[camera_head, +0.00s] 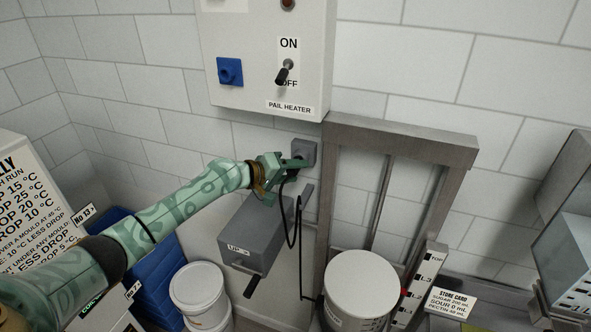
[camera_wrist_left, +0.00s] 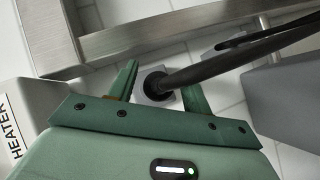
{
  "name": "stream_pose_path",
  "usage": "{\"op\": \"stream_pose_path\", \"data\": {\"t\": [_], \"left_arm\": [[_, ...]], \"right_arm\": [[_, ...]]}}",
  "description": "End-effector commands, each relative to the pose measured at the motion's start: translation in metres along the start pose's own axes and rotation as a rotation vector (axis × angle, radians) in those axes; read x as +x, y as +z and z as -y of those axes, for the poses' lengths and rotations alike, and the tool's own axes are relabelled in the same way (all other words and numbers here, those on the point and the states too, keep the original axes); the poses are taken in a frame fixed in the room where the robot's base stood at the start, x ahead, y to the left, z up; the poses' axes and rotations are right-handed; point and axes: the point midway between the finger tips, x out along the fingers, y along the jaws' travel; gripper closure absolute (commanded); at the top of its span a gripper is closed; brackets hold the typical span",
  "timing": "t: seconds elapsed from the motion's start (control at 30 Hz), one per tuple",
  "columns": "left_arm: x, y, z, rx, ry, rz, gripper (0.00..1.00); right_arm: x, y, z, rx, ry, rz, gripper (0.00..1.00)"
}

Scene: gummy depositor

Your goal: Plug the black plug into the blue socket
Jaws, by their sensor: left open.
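The blue socket (camera_head: 230,71) is on the front of the white heater box, left of the ON/OFF switch, with nothing in it. The black plug (camera_wrist_left: 155,83) sits against a grey wall socket (camera_head: 304,150) below the box. Its black cable (camera_head: 289,236) hangs down from there. My left gripper (camera_head: 288,164) is at the grey socket. In the left wrist view my left gripper (camera_wrist_left: 162,80) is open, with one finger on each side of the plug. Whether a finger touches it cannot be told. My right gripper is not in view.
The heater box (camera_head: 265,90) is above my left gripper. A grey box with a crank (camera_head: 258,233) is below. A metal frame (camera_head: 400,139) stands right, with a white pail (camera_head: 358,283) at its foot. Another white pail (camera_head: 198,287) and blue crates (camera_head: 150,275) are lower left.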

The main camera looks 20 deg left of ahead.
Motion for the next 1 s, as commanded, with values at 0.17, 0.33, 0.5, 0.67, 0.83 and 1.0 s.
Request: {"op": "stream_pose_path", "data": {"t": [0.17, 0.33, 0.5, 0.67, 0.83, 1.0], "left_arm": [[0.001, -0.001, -0.001, 0.000, 0.000, 0.000, 0.51], [0.001, -0.001, -0.001, 0.000, 0.000, -0.001, 0.70], [0.001, -0.001, -0.001, 0.000, 0.000, -0.001, 1.00], [-0.002, 0.001, -0.001, 0.000, -0.001, 0.000, 1.00], [-0.008, 0.006, -0.002, 0.000, 0.000, -0.001, 1.00], [-0.014, 0.011, -0.002, 0.001, -0.001, -0.001, 1.00]], "right_arm": [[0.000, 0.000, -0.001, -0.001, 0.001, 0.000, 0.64], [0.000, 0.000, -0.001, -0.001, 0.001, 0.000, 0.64], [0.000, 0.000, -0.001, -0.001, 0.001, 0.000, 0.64], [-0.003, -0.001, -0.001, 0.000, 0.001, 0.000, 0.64], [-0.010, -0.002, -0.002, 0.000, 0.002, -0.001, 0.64], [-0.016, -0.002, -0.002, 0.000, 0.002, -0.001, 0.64]]}}
